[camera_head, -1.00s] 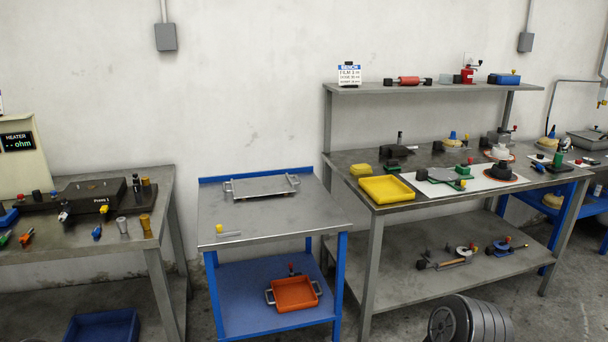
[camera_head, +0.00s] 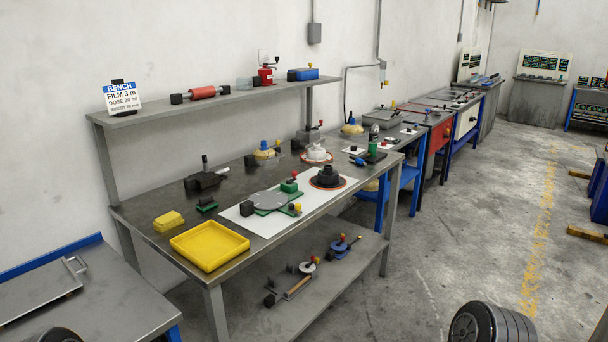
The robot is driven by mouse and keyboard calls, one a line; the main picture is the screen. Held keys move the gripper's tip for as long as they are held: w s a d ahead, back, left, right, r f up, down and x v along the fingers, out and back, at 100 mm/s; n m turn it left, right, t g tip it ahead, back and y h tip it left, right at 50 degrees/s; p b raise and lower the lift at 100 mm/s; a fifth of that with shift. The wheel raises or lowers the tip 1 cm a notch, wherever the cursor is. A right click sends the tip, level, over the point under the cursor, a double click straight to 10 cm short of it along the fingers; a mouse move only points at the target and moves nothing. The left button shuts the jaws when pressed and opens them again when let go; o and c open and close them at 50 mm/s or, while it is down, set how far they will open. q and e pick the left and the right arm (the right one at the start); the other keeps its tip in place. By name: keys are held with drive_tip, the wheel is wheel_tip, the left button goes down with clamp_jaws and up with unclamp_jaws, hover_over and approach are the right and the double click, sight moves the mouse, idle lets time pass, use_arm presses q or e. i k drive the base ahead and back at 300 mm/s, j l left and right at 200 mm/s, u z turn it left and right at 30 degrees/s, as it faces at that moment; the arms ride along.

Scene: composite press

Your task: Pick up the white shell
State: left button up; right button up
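A white rounded, stepped piece (camera_head: 316,152), which looks like the white shell, sits upright on an orange-rimmed round base toward the back of the grey workbench (camera_head: 262,244). A similar black piece (camera_head: 328,175) sits on another orange-rimmed base in front of it, on a white sheet (camera_head: 341,191). Neither of my grippers shows. Only dark ribbed parts of my arms show at the bottom edge, well away from the white piece.
A yellow tray (camera_head: 209,261) is at the bench's near left corner. A green and grey fixture (camera_head: 272,202) lies on the sheet. A shelf (camera_head: 220,100) overhangs the back. A blue-edged table (camera_head: 95,300) stands left. Floor (camera_head: 450,230) is clear on the right.

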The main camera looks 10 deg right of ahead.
sight(317, 154)
drive_tip(key=i+l+z, duration=0.2)
drive_tip(key=i+z, duration=1)
drive_tip(key=i+l+u, duration=0.1)
drive_tip(key=i+u, duration=0.15)
drive_tip(key=i, duration=0.2)
drive_tip(key=i+l+u, duration=0.2)
drive_tip(key=i, duration=0.25)
drive_tip(key=i+l+u, duration=0.25)
drive_tip(key=i, duration=0.15)
drive_tip(key=i+l, duration=0.3)
drive_tip(key=i+l+u, duration=0.1)
drive_tip(key=i+l, duration=0.15)
drive_tip(key=l, duration=0.3)
drive_tip(key=i+l+u, duration=0.1)
drive_tip(key=i+l, duration=0.2)
drive_tip(key=l, duration=0.1)
